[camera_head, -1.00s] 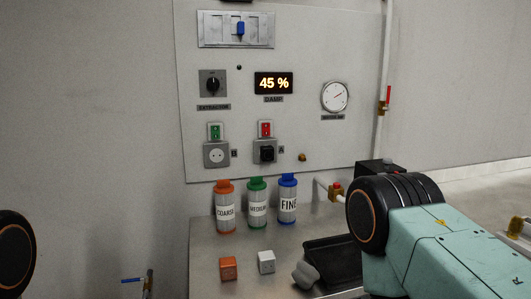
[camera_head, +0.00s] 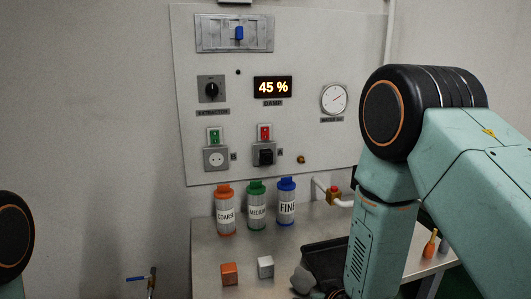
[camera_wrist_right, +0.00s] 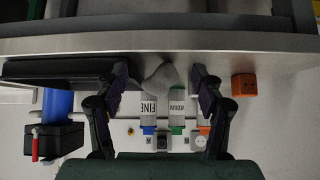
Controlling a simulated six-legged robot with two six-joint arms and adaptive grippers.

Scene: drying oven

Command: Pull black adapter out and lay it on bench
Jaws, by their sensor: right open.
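The black adapter (camera_head: 265,156) sits in the right-hand socket, marked A, on the wall panel, under a red switch. It also shows small and dark in the right wrist view (camera_wrist_right: 162,143), beyond the bottles. My right gripper (camera_wrist_right: 160,74) is open, its two dark fingers spread, and well apart from the adapter. In the head view it is mostly cut off at the bottom edge. The metal bench (camera_head: 212,250) stands below the panel. Only a round joint of my left arm shows at the left edge; its gripper is out of view.
Orange (camera_head: 225,212), green (camera_head: 257,207) and blue (camera_head: 287,205) capped bottles stand on the bench below the sockets. An orange cube (camera_head: 229,273), a white cube (camera_head: 265,267), a grey lumpy object (camera_head: 303,280) and a black tray (camera_head: 325,258) lie nearer. A valve (camera_head: 334,195) juts out at right.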

